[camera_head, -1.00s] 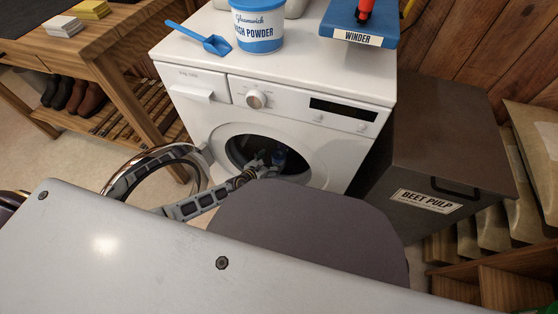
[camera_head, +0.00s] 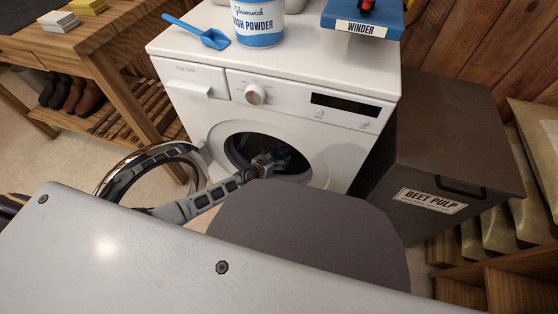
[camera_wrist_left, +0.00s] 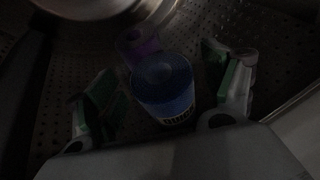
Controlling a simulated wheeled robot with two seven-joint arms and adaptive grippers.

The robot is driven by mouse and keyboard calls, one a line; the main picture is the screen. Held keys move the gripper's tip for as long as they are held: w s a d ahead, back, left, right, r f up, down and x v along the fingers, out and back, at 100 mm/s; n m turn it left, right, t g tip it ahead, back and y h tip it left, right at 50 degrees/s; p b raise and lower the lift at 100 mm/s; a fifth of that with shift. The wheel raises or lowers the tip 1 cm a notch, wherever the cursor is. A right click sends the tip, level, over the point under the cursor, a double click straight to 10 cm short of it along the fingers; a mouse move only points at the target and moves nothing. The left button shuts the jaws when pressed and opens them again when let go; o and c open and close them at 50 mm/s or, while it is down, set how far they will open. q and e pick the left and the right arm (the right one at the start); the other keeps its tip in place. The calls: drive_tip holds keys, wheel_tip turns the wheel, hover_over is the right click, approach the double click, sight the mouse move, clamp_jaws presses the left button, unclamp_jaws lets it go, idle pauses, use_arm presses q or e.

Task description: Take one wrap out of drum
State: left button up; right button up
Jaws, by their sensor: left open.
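The drum (camera_head: 240,150) is the dark round opening in the front of the white washing machine, its door swung open to the left. My left gripper (camera_head: 268,162) is at the opening, partly inside. In the left wrist view, a rolled blue wrap (camera_wrist_left: 163,85) with a dark label lies in the dim drum. My left gripper (camera_wrist_left: 160,112) is open, with a finger on each side of the blue wrap; I cannot tell whether they touch it. A purple wrap (camera_wrist_left: 138,45) lies just beyond it, partly hidden. My right gripper is not in view.
The open door ring (camera_head: 150,160) stands left of my arm. A wash powder tub (camera_head: 257,22), a blue scoop (camera_head: 213,39) and a blue winder (camera_head: 362,20) are on the washing machine (camera_head: 290,75). A beet pulp bin (camera_head: 440,140) stands close on the right.

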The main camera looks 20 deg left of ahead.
use_arm(q)
drive_tip(key=c, duration=1.1)
drive_tip(key=shift+s+r, duration=0.1)
drive_tip(key=shift+r, duration=0.1)
drive_tip(key=shift+c, duration=0.2)
